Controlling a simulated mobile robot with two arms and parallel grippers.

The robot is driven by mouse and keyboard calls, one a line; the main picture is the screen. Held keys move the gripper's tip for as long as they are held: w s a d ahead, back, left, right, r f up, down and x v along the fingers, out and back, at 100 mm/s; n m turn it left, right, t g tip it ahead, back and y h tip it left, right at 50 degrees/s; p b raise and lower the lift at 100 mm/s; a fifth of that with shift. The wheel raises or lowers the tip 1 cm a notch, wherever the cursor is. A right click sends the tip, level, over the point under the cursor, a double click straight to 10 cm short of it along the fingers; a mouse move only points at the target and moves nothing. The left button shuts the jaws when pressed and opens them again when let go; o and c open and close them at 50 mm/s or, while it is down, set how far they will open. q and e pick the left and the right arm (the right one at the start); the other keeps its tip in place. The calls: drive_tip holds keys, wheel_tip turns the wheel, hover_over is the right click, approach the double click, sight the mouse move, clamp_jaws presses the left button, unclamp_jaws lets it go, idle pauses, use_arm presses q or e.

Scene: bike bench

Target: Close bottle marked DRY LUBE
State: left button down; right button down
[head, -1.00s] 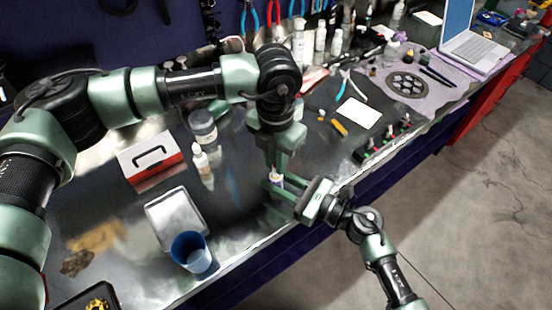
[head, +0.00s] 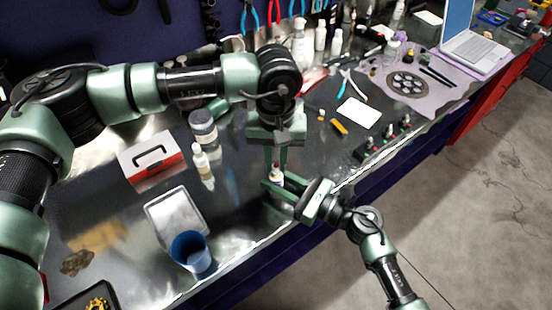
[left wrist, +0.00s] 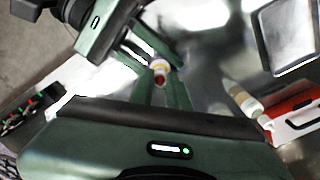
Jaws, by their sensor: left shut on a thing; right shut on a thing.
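A small white bottle (head: 276,180) stands near the front edge of the bench, with a red cap (head: 275,168) at its top. Its label is too small to read. My right gripper (head: 277,187) is shut around the bottle's body from the front right. My left gripper (head: 276,163) points down from above and is shut on the red cap. In the left wrist view the bottle (left wrist: 159,65) and its red cap (left wrist: 160,81) show between the green fingers. I cannot tell how far the cap sits on the neck.
Left of the bottle are another white bottle (head: 200,158), a jar (head: 203,127), a red-and-white box (head: 151,160), a metal tray (head: 164,209) and a blue cup (head: 191,250). A strip with red and green items (head: 382,141) lies to the right. Bench between is clear.

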use_arm(q)
drive_tip(key=m, duration=0.7)
drive_tip(key=shift+m, duration=0.4)
drive_tip(key=m, duration=0.5)
drive_tip(key=c, duration=1.4)
unclamp_jaws()
drive_tip(key=shift+r, duration=2.25)
drive_tip(key=shift+c, duration=0.3)
